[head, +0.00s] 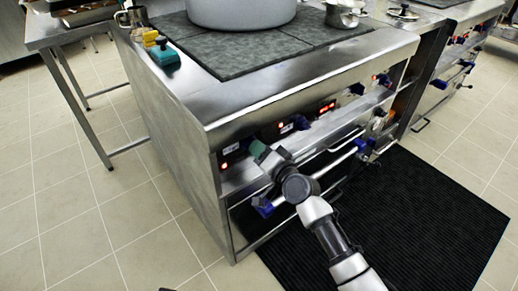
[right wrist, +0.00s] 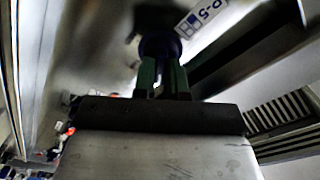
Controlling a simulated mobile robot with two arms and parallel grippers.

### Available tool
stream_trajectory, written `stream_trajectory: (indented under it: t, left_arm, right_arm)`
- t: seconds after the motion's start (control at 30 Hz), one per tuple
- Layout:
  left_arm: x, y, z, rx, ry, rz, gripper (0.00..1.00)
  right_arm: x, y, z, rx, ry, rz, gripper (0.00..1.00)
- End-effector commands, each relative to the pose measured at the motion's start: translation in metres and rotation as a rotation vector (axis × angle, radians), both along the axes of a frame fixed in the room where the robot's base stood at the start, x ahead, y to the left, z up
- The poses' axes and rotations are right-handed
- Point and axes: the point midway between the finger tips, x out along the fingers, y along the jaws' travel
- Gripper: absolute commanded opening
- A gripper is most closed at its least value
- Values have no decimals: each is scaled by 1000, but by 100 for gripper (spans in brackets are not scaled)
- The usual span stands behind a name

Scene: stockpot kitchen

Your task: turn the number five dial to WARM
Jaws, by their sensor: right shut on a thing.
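The number five dial (right wrist: 160,45) is a dark blue knob on the stove's front panel, beside a white label (right wrist: 203,14) reading P-5 in the right wrist view. My right gripper (right wrist: 161,68) has its green fingers shut on the dial, one on each side. In the head view the right gripper (head: 258,148) meets the panel near its left end and hides most of the dial. The dial's pointer and its WARM mark cannot be made out. My left gripper is not in view.
The steel stove (head: 185,120) carries a large pot (head: 242,12) on its dark top. Other dark blue knobs and red displays (head: 327,106) line the panel to the right. A bar handle (head: 335,160) runs below. A black mat (head: 420,215) covers the floor in front.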

Motion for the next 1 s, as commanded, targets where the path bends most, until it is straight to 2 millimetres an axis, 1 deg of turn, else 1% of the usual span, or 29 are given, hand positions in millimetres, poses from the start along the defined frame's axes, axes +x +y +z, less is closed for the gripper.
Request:
stream_trajectory:
  t: [0.4,0.43,0.57,0.87,0.97,1.0]
  left_arm:
    - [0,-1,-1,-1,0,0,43]
    - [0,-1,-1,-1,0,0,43]
    - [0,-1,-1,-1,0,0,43]
    - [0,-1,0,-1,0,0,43]
    - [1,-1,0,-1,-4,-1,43]
    - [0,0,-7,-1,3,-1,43]
  right_arm:
    - [0,0,-1,2,5,0,0]
    - [0,0,-1,2,5,0,17]
    - [0,0,-1,2,4,0,37]
    - [-1,-1,-1,2,3,0,38]
    - [-8,-7,-1,1,4,-1,38]
    - [-12,-10,-1,1,4,-1,38]
